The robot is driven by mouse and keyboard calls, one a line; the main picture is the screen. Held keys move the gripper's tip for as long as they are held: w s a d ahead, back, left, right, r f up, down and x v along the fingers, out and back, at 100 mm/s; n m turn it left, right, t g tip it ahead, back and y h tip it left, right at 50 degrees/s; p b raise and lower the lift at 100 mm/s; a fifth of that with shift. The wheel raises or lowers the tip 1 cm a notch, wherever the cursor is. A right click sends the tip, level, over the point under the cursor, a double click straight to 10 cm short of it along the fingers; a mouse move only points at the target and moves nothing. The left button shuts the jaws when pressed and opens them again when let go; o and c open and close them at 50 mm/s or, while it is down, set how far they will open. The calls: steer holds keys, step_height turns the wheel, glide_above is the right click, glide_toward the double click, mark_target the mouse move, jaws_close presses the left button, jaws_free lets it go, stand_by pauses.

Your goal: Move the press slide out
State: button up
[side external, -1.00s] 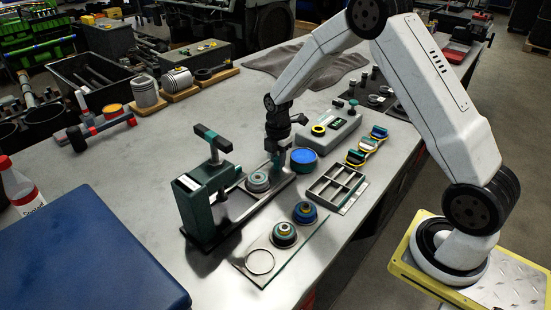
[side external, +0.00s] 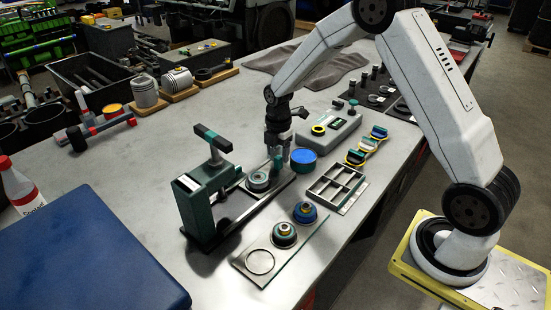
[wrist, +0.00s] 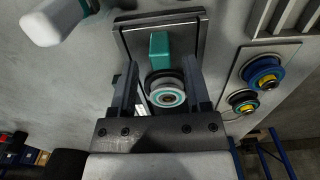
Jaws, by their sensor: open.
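The dark green press (side external: 209,203) with a T-shaped handle stands on the bench in the side view. Its slide (side external: 262,200) is a flat metal track reaching from the press toward my gripper, with a round ringed part (side external: 260,180) on it. In the wrist view the slide's plate (wrist: 130,38) carries an upright teal block (wrist: 159,52) and the ringed part (wrist: 167,97). My gripper (side external: 277,158) is open above the slide's outer end. In the wrist view its fingers (wrist: 160,85) appear on either side of the block and part; contact cannot be told.
A plate with bearing parts (side external: 284,234) and a divided metal tray (side external: 337,188) lie close by. A blue round container (side external: 304,160) and a grey device (side external: 331,132) stand just beyond my gripper. A blue case (side external: 80,262) fills the near left.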

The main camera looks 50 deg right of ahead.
steer(key=shift+r, duration=1.7)
steer(key=shift+r, duration=2.05)
steer(key=s+a+m+t, duration=0.1)
steer(key=s+a+m, duration=0.2)
steer(key=s+m, duration=0.3)
steer(key=s+a+m, duration=0.3)
steer(key=s+m, duration=0.3)
steer(key=s+a+f+m+t, duration=0.1)
steer(key=s+a+m, duration=0.2)
steer(key=s+m, duration=0.3)
steer(key=shift+s+t, duration=0.2)
steer(key=shift+t, duration=0.1)
